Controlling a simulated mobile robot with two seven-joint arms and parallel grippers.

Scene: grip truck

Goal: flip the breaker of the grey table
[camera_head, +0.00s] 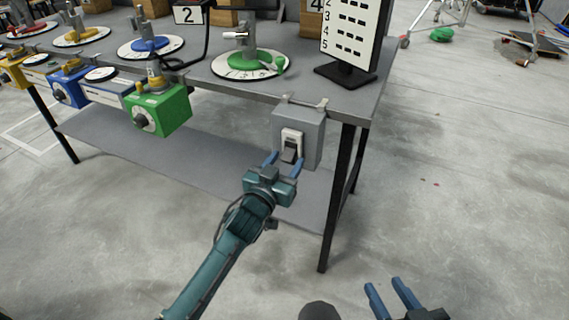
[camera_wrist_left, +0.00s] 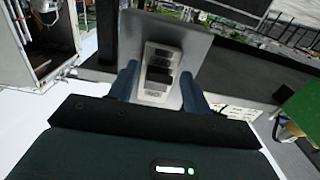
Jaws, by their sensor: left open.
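The grey table (camera_head: 222,90) stands across the upper part of the head view. A grey breaker box (camera_head: 311,128) hangs on its front near the right corner, with a white plate and a dark switch (camera_head: 290,152). My left gripper (camera_head: 285,160) is open in front of the breaker, its blue fingers on either side of the switch. In the left wrist view the breaker switch (camera_wrist_left: 158,73) lies between the two fingertips. I cannot tell whether the fingers touch the plate. My right gripper (camera_head: 390,296) is at the bottom right, fingers apart, away from the table.
A green box (camera_head: 158,112) with a knob hangs on the table front, left of the breaker. Blue and yellow boxes hang further left. Coloured dials and a sign stand (camera_head: 353,40) are on the tabletop. A lower shelf (camera_head: 150,150) runs beneath.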

